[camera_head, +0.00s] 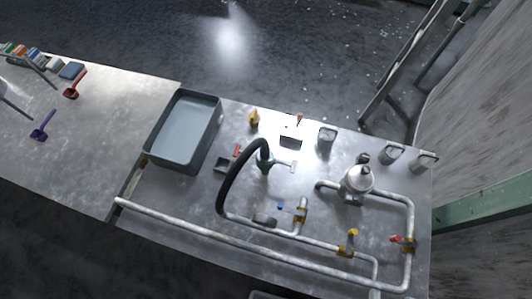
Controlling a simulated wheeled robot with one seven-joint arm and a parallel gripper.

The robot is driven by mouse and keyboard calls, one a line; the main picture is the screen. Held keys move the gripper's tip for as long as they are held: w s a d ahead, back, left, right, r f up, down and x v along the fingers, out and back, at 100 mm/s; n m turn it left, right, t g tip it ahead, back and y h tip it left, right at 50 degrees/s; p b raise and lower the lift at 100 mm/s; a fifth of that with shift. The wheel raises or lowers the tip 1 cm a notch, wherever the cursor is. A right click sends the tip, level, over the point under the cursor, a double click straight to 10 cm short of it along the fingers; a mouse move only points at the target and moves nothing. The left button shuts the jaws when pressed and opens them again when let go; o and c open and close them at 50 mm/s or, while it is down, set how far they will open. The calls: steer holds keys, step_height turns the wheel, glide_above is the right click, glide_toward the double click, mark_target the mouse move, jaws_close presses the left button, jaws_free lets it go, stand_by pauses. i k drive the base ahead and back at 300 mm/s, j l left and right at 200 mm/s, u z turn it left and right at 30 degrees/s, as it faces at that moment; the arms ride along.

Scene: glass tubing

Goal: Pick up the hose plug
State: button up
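I cannot tell for sure which small part is the hose plug. A black curved hose (228,178) arches over the right part of the metal table. Its upper end meets a dark green fitting (266,164), and its lower end meets the metal pipework (300,236). Small loose-looking parts lie near it: a yellow piece (254,117) behind, a red piece (237,151) to the left, a small dark square block (222,165), and a short dark grey cylinder (264,221) by the lower end. My gripper is not recognisable in this view.
A grey rectangular bin (183,131) stands left of the hose. Pipes with yellow and red valves (402,239) and a silver vessel (357,180) fill the right side. A purple scoop (43,126) and red scoop (75,84) lie far left, with bare tabletop (110,125) beside them.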

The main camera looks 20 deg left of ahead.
mark_target(264, 157)
steer(key=i+j, duration=0.1)
steer(key=j, duration=0.45)
steer(key=i+j, duration=0.1)
steer(key=j, duration=0.45)
steer(key=i+j, duration=0.1)
steer(key=j, duration=0.45)
steer(key=z, duration=0.05)
